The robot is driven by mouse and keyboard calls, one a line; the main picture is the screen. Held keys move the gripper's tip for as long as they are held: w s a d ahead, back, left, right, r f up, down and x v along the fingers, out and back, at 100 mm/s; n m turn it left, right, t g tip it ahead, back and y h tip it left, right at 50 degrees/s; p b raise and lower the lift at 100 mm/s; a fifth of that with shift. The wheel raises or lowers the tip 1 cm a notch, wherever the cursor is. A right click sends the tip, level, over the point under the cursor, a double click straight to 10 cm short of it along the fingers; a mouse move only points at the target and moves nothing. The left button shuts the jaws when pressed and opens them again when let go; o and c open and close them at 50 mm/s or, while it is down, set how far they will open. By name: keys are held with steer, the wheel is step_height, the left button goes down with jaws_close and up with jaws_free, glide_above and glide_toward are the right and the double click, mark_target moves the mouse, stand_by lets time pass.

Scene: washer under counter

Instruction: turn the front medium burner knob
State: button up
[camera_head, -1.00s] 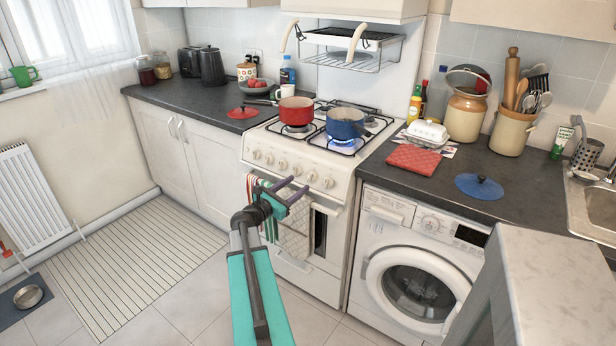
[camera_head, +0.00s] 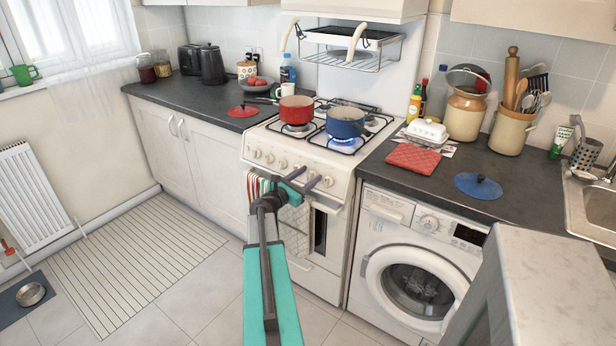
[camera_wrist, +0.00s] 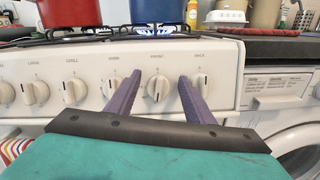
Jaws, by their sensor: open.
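In the wrist view, the cream cooker panel (camera_wrist: 60,70) carries a row of white knobs. The knob labelled FRONT (camera_wrist: 158,87) sits between my two purple fingers, its grip ridge roughly upright. My gripper (camera_wrist: 159,79) is open, with one finger on each side of that knob; contact cannot be told. The right finger partly overlaps the BACK knob (camera_wrist: 201,83), and the left finger tip is near the OVEN knob (camera_wrist: 111,86). In the head view, my gripper (camera_head: 308,176) is at the right part of the panel, largely covering the front knob.
A blue pot (camera_head: 345,122) stands over a lit blue flame (camera_head: 341,144); a red pot (camera_head: 296,109) stands to its left. Striped and quilted towels (camera_head: 293,222) hang below the panel. The washer (camera_head: 408,265) is right of the cooker.

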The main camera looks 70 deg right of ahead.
steer(key=c, duration=0.9)
steer(key=shift+d, duration=0.2)
steer(key=shift+c, duration=0.6)
steer(key=shift+a, duration=0.15)
